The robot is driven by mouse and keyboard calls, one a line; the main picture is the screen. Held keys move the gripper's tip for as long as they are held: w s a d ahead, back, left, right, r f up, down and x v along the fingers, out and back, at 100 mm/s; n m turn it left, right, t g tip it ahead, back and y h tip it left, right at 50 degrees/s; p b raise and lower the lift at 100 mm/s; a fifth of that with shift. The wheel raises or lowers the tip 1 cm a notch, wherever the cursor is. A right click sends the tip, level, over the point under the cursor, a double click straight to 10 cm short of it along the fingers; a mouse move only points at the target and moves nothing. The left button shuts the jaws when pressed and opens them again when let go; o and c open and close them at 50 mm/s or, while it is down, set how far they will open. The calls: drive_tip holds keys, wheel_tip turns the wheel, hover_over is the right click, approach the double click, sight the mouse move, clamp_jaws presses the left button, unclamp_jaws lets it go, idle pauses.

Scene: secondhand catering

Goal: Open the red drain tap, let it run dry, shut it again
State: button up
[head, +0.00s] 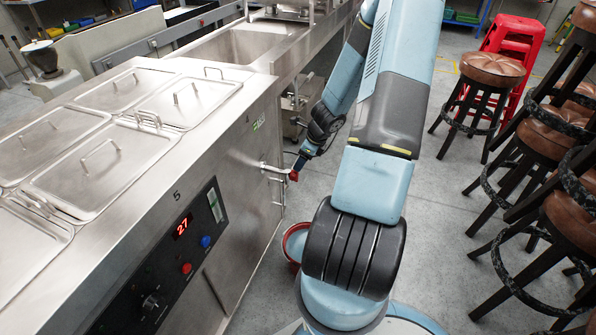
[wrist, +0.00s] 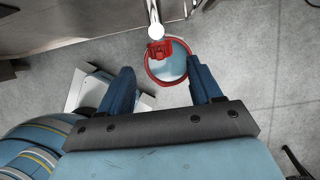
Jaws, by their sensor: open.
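The red drain tap (head: 293,176) sits at the end of a pale pipe (head: 272,168) that sticks out of the steel counter's side. In the wrist view the red tap (wrist: 158,52) shows just below the pipe's round end. My gripper (head: 301,163) is close to the tap in the head view. In the wrist view its two fingers (wrist: 162,84) are apart with nothing between them, and the tap appears beyond the gap. I cannot tell whether they touch it. I see no clear stream from the tap.
A red-rimmed bucket (head: 286,238) with a pale blue inside stands on the floor below; its rim (wrist: 148,70) also shows in the wrist view. The steel counter (head: 235,130) borders the left. Brown-topped stools (head: 490,68) stand on the right, with clear floor between.

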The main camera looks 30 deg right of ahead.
sight(294, 173)
drive_tip(key=shift+x, duration=3.95)
drive_tip(key=c, duration=1)
drive_tip(key=shift+s+f+h, duration=0.15)
drive_tip(key=shift+s+h, duration=0.05)
drive_tip(key=shift+h, duration=0.1)
drive_tip(key=shift+c, duration=0.2)
drive_tip(key=shift+s+a+n+t+h, duration=0.1)
drive_tip(key=shift+a+n+t+h, duration=0.1)
drive_tip(key=shift+t+h, duration=0.5)
drive_tip(key=shift+a+n+t+h, duration=0.1)
drive_tip(key=shift+n+t+h, duration=0.1)
drive_tip(key=shift+t+h, duration=0.45)
drive_tip(key=o, duration=1)
drive_tip(key=shift+o, duration=0.2)
